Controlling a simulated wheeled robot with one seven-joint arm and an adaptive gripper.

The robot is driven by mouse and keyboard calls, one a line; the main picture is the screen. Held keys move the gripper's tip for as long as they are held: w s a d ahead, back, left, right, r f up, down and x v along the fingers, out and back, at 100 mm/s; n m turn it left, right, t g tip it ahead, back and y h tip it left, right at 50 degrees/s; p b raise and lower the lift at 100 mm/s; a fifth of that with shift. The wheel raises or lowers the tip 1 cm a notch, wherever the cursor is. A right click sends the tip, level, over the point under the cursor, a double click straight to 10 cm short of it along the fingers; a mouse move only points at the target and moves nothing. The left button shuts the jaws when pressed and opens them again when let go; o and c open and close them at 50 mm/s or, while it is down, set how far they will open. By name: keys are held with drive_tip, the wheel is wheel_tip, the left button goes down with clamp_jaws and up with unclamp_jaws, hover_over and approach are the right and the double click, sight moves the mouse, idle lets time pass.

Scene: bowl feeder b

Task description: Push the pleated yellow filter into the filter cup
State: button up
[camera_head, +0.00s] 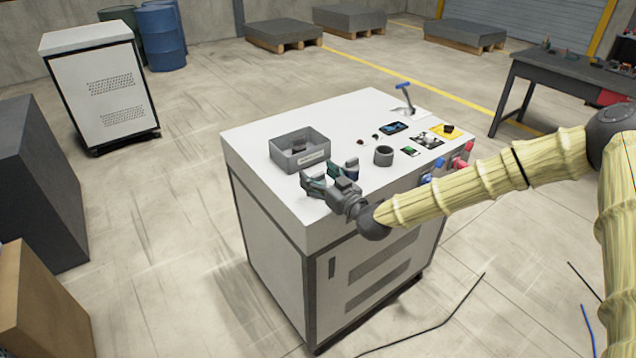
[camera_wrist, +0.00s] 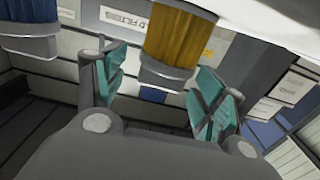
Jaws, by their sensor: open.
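The pleated yellow filter (camera_wrist: 178,40) shows in the wrist view, with a grey cap on its near end. It lies ahead of the gap between the fingers of my gripper (camera_wrist: 165,88), and neither teal finger appears to touch it. My gripper (camera_head: 324,181) is open over the front left part of the white cabinet top. I cannot make out the yellow filter in the head view. A grey round cup (camera_head: 384,157), which looks like the filter cup, stands to the right of my gripper; its inside is dark.
A grey labelled bin (camera_head: 297,161) with a dark item inside stands behind my gripper. A blue pleated filter (camera_wrist: 38,9) is left of the yellow one. A dark phone-like panel (camera_head: 394,128), small parts, and red (camera_head: 468,146) and blue handles occupy the cabinet's right side.

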drive_tip(key=shift+w+a, duration=0.1)
drive_tip(key=shift+w, duration=0.1)
drive_tip(key=c, duration=1.1)
drive_tip(key=shift+r, duration=0.1)
drive_tip(key=shift+c, duration=0.2)
